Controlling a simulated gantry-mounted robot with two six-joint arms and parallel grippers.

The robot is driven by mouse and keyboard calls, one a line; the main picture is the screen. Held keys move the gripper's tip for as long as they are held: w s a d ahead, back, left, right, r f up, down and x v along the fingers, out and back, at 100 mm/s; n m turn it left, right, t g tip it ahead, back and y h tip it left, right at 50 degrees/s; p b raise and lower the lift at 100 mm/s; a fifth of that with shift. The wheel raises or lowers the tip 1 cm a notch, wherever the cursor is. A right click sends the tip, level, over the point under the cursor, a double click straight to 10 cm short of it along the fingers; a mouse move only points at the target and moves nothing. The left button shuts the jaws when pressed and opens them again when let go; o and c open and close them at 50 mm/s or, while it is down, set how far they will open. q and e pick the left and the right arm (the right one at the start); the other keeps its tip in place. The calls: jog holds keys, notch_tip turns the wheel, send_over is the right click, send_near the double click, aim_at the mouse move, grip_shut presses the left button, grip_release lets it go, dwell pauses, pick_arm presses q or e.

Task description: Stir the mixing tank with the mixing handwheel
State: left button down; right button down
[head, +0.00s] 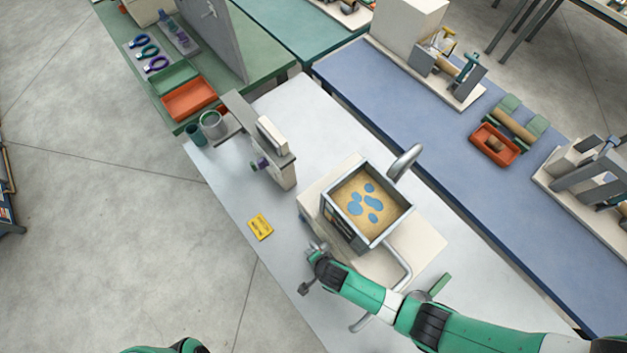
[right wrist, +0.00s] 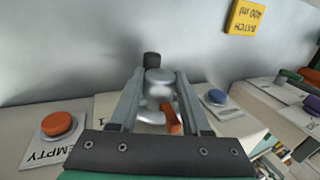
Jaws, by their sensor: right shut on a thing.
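The mixing tank (head: 328,213) is an open grey box on a pale base in the head view, holding tan contents with several blue patches. My right gripper (head: 316,252) is low at the tank's front left side. In the right wrist view its fingers (right wrist: 158,88) are closed around a rounded grey metal part of the mixing handwheel (right wrist: 158,78). A dark knob (right wrist: 152,59) stands just beyond the fingertips, and an orange piece (right wrist: 173,118) shows between the fingers. Most of the wheel is hidden. Only a green part of my left arm shows at the bottom edge.
An orange button (right wrist: 57,124) by an EMPTY label and a blue button (right wrist: 216,98) flank the gripper. A yellow batch card (head: 260,226) lies on the white table. A grey dispenser stand (head: 268,150) is behind it, with a cup (head: 212,124) at the far left.

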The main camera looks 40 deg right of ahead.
jog(key=t+b, duration=0.2)
jog(key=b, duration=0.2)
jog(key=f+t+b, duration=0.1)
jog(key=t+b, duration=0.1)
jog(key=b, duration=0.2)
jog(key=shift+s+f+t, duration=0.2)
jog(key=shift+s+t, duration=0.1)
jog(key=shift+s, duration=0.1)
jog(key=shift+r+b, duration=0.15)
jog(key=shift+b, duration=0.25)
jog(key=shift+r, duration=0.3)
jog(key=shift+c, duration=1.8)
grip_release()
jog(key=shift+r, duration=0.1)
jog(key=p+v, duration=0.6)
jog(key=v, duration=0.5)
jog(key=shift+s+d, duration=0.25)
jog(key=shift+s, duration=0.05)
